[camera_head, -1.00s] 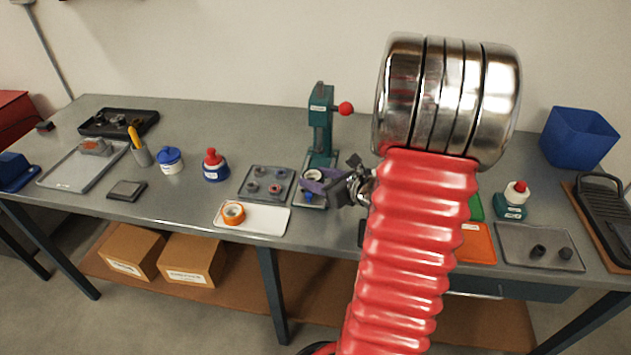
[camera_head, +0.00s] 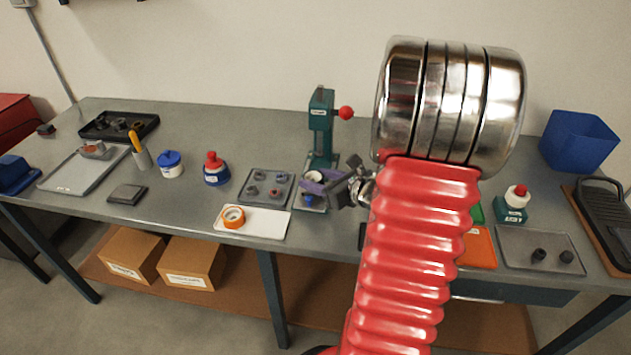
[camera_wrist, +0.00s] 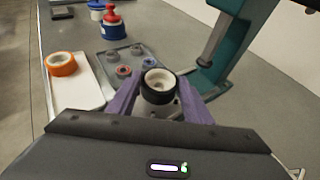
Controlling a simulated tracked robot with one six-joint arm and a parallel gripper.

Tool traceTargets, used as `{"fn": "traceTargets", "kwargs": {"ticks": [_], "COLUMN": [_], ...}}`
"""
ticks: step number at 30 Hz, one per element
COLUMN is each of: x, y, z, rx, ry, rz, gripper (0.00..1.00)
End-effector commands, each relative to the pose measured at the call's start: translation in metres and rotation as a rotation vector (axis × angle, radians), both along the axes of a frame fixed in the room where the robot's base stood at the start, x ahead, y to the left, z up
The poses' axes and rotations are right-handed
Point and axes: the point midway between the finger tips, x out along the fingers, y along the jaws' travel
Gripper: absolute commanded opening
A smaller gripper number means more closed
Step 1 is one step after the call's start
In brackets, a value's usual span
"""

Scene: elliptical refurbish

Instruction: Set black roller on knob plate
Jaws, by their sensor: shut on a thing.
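The black roller (camera_wrist: 160,87), a black ring with a white hub, sits between the purple fingers of my gripper (camera_wrist: 160,100) in the wrist view. My gripper (camera_head: 316,184) is shut on it, in front of the green press. In the head view the roller (camera_head: 313,176) shows only as a small pale ring, partly hidden. A grey plate with several small round knobs (camera_head: 265,187) lies just left of my gripper; I take it as the knob plate. It also shows in the wrist view (camera_wrist: 122,60). A grey part lies under the roller, mostly hidden; contact cannot be told.
The green press (camera_head: 320,125) with a red ball handle stands behind my gripper. A white tray (camera_head: 265,224) with an orange tape roll (camera_head: 233,217) lies at the front edge. A grey tray (camera_head: 520,245) with two dark parts lies right.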

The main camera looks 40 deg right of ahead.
Motion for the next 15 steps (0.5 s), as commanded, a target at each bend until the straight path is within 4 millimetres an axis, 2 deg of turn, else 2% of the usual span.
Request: {"fn": "traceTargets", "kwargs": {"ticks": [15], "x": [-0.0001], "y": [-0.0004], "z": [-0.0033], "rx": [0.001], "ry": [0.0], "rz": [-0.001], "gripper": [0.23]}}
